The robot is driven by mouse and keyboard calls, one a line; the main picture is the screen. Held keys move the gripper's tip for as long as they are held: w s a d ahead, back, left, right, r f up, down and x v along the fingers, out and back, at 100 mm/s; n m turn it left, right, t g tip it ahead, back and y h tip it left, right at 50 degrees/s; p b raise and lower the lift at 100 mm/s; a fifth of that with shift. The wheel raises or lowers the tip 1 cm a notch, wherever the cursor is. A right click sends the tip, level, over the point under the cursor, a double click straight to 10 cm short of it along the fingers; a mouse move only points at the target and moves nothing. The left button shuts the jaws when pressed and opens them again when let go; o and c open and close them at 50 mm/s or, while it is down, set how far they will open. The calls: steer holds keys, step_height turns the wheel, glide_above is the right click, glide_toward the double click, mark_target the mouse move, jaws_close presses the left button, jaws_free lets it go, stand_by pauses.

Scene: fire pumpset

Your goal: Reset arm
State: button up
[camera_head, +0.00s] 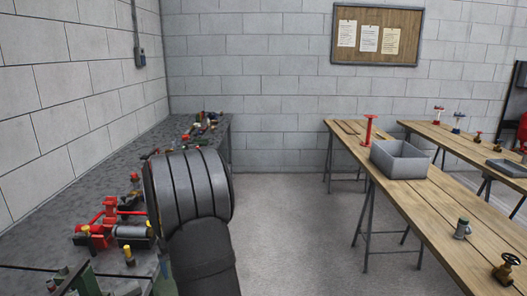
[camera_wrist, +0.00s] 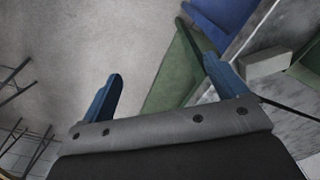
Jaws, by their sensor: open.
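My gripper (camera_wrist: 162,68) shows in the wrist view with its two blue fingers spread wide apart. The gripper cannot be seen in the head view, where a large dark arm part of mine fills the lower middle beside the left bench.
In the head view, a grey bench (camera_head: 60,217) on the left holds red and dark fittings (camera_head: 108,226). A wooden table (camera_head: 432,213) on the right holds a grey bin (camera_head: 399,160), a red stand (camera_head: 369,130) and a brass valve (camera_head: 506,268). Floor (camera_head: 290,225) between them is clear.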

steer(key=s+d+f+m, duration=0.1)
steer(key=d+f+m, duration=0.3)
steer(key=d+f, duration=0.6)
steer(key=d+f+m, duration=0.3)
steer(key=d+f, duration=0.3)
steer(key=d, duration=0.8)
steer(key=a+r+n, duration=0.2)
steer(key=a, duration=0.3)
steer(key=shift+w+a+r, duration=0.15)
steer(key=shift+a+r, duration=0.05)
steer(key=shift+a, duration=0.2)
steer(key=shift+o, duration=0.2)
steer(key=shift+o, duration=0.9)
steer(key=s+a+r+m+t+y, duration=0.15)
steer(key=s+a+r, duration=0.25)
steer(key=a+r, duration=0.9)
steer(key=s+a+r+m+t+y, duration=0.1)
steer(key=s+a+r+y, duration=0.2)
steer(key=a+r, duration=1)
glide_toward(128, 293)
steer(key=shift+w+a+f+h, duration=0.25)
steer(key=shift+w+a+f, duration=0.4)
steer(key=shift+w+a, duration=0.2)
